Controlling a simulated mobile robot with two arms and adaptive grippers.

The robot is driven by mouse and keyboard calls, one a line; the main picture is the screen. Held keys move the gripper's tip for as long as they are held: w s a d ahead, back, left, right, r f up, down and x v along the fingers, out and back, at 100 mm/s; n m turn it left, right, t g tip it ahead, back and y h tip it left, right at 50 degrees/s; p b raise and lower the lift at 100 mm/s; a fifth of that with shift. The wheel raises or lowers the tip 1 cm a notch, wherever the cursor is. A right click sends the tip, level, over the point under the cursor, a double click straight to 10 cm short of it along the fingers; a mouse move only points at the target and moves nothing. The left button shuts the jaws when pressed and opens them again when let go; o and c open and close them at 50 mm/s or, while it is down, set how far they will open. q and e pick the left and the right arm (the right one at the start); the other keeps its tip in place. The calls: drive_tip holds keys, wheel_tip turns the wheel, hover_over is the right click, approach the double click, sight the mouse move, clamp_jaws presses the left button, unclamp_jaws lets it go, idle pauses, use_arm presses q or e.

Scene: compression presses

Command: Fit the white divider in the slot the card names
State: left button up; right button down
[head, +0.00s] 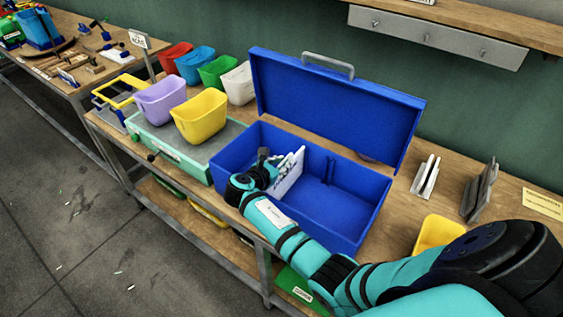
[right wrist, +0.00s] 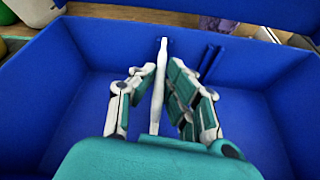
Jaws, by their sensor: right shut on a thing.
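The white divider (head: 286,181) is inside the open blue toolbox (head: 347,229), held on edge by my right gripper (right wrist: 160,78). In the right wrist view the divider (right wrist: 157,92) is a thin upright strip between the fingers, its far end close to the far wall. I cannot tell whether it touches that wall or the floor. A pair of dark blue slot rails (right wrist: 211,61) stands on the wall to its right, empty; they also show in the head view (head: 328,169). A pale card (head: 543,203) lies at the right; its print is unreadable. My left gripper is out of view.
The toolbox's raised lid (head: 335,105) stands behind. Purple (head: 160,98) and yellow (head: 201,115) bins stand left of it, with several more bins behind. Grey metal stands (head: 425,178) and a yellow bin (head: 438,232) are on the right of the bench.

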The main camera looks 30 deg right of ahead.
drive_tip(key=c, duration=1.3)
unclamp_jaws()
drive_tip(key=shift+a, duration=0.1)
drive_tip(key=v, duration=1.2)
